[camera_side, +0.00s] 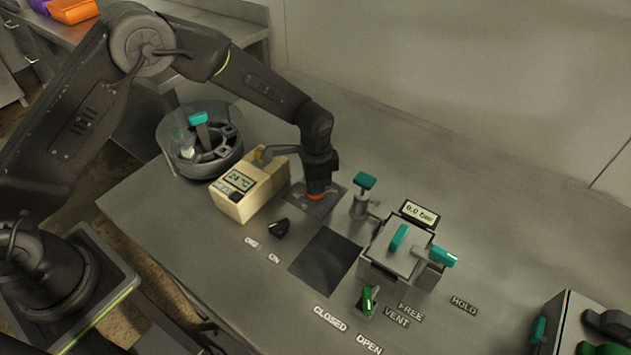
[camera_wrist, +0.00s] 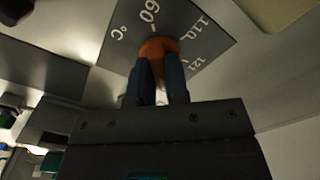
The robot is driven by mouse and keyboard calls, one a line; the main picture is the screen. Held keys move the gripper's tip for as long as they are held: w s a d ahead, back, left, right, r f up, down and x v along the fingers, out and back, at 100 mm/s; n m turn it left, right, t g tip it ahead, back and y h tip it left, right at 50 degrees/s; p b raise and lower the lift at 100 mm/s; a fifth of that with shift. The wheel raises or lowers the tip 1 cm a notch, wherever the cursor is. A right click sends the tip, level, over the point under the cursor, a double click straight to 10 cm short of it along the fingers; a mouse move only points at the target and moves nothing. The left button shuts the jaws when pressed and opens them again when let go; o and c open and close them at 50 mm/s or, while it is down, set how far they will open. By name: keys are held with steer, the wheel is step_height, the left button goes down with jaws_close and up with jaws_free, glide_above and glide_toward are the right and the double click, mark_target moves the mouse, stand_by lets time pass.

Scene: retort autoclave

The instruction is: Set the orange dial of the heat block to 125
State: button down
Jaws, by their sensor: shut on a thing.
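The orange dial (camera_wrist: 158,47) sits on a dark grey plate (camera_wrist: 200,18) marked °C, with 60, 110 and 121 visible around it in the wrist view. My gripper (camera_wrist: 160,68) is shut on the dial, with one finger on each side. In the side view the dial (camera_side: 316,188) shows as a small orange patch under my gripper (camera_side: 317,180), on the plate (camera_side: 318,205). The cream heat block (camera_side: 262,196) stands just left of it, its display reading 24 °C. The dial's pointer and any 125 mark are hidden by my fingers and gripper body.
A round dark vessel (camera_side: 178,150) with a teal handle stands behind the heat block. A black switch (camera_side: 279,229) lies in front. A teal-topped valve (camera_side: 364,182) and a grey box with teal handles (camera_side: 385,270) stand to the right. The bench at the back right is clear.

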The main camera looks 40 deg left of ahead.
steer(key=c, duration=1.1)
jaws_free()
steer(key=shift+r, duration=0.1)
step_height(320, 180, up, 14)
steer(key=shift+f, duration=0.15)
steer(key=s+a+r+n+t, duration=0.3)
steer(key=s+a+r+n, duration=0.35)
steer(key=s+r, duration=0.65)
steer(key=s+a+n+t, duration=0.1)
steer(key=s+a, duration=0.1)
steer(key=s, duration=0.2)
steer(key=s+a+r, duration=0.1)
steer(key=s+a, duration=0.1)
steer(key=s, duration=0.3)
steer(key=s+a+n+t, duration=0.1)
steer(key=s+a, duration=0.1)
steer(key=s, duration=0.3)
steer(key=shift+s+a+r+n+t, duration=0.1)
steer(key=shift+r+n+t, duration=0.05)
steer(key=shift+n+t, duration=0.2)
